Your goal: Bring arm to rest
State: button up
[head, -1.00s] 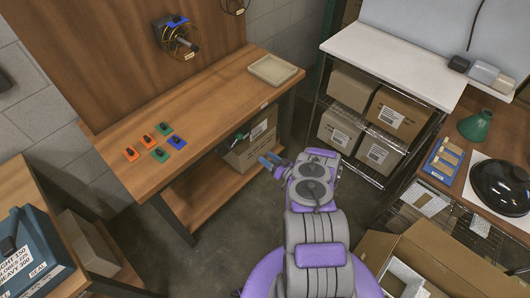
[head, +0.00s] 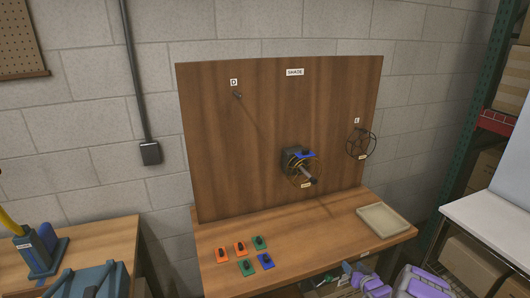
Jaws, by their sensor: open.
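My gripper (head: 357,279) shows at the bottom of the head view, in front of the workbench's right part. Its small blue fingers are apart and I see nothing held between them. My grey and purple arm runs from it to the lower right, cut off by the bottom edge. The gripper is apart from the tray and the small blocks on the bench.
A wooden bench (head: 330,227) carries a beige tray (head: 384,219) and several coloured blocks (head: 240,248). The upright board (head: 230,150) holds a dark fixture (head: 294,160) and a wire ring (head: 361,144). A white shelf top (head: 485,225) stands right; another table (head: 105,240) left.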

notch_tip(320, 180, up, 10)
jog(key=a+g+h, duration=0.2)
jog(key=a, duration=0.1)
jog(key=s+a+r+g, duration=0.4)
jog(key=s+a+r, duration=0.2)
jog(key=s+r, duration=0.4)
jog(key=s+a+r+g, duration=0.3)
jog(key=s+a+r, duration=0.1)
jog(key=s, duration=1.1)
jog(key=s+a+r+g, duration=0.3)
jog(key=s+a+r, duration=0.1)
jog(key=s, duration=1.1)
jog(key=s+a+r+n+g, duration=0.1)
jog(key=s+a+r+g, duration=0.2)
jog(key=s, duration=1.2)
notch_tip(320, 180, up, 2)
jog(key=shift+s+a+r+g, duration=0.25)
jog(key=shift+a+g, duration=0.05)
jog(key=shift+a, duration=0.55)
jog(key=shift+c, duration=0.2)
